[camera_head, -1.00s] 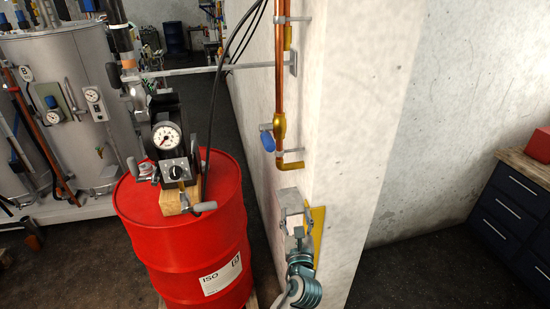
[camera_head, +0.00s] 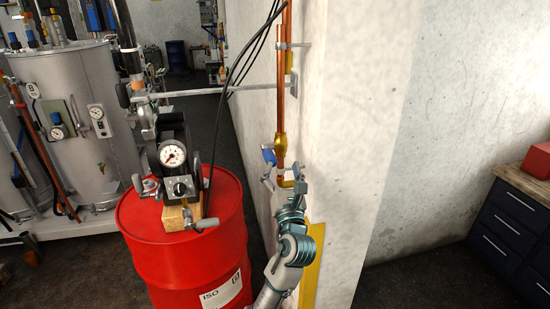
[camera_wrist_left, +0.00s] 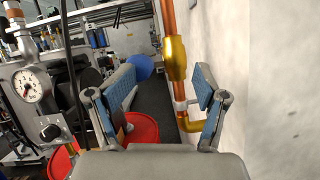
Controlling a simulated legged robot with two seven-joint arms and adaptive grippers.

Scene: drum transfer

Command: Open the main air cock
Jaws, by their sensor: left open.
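The air cock is a brass valve (camera_head: 280,146) on a vertical copper pipe (camera_head: 284,95) along the white wall, with a blue handle (camera_head: 268,156) on its left. In the left wrist view the brass valve (camera_wrist_left: 175,58) and blue handle (camera_wrist_left: 141,67) lie ahead. My left gripper (camera_head: 284,172) is just below the valve, pointing up at it. It is open, its blue-padded fingers (camera_wrist_left: 158,104) apart with nothing held. The gripper partly hides the brass elbow. My right gripper is not in view.
A red drum (camera_head: 190,255) stands left of the arm, carrying a black unit with a pressure gauge (camera_head: 172,154). A wall bracket (camera_head: 205,91) and black cables (camera_head: 240,60) run left of the pipe. A drawer cabinet (camera_head: 515,225) stands far right. The floor before it is clear.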

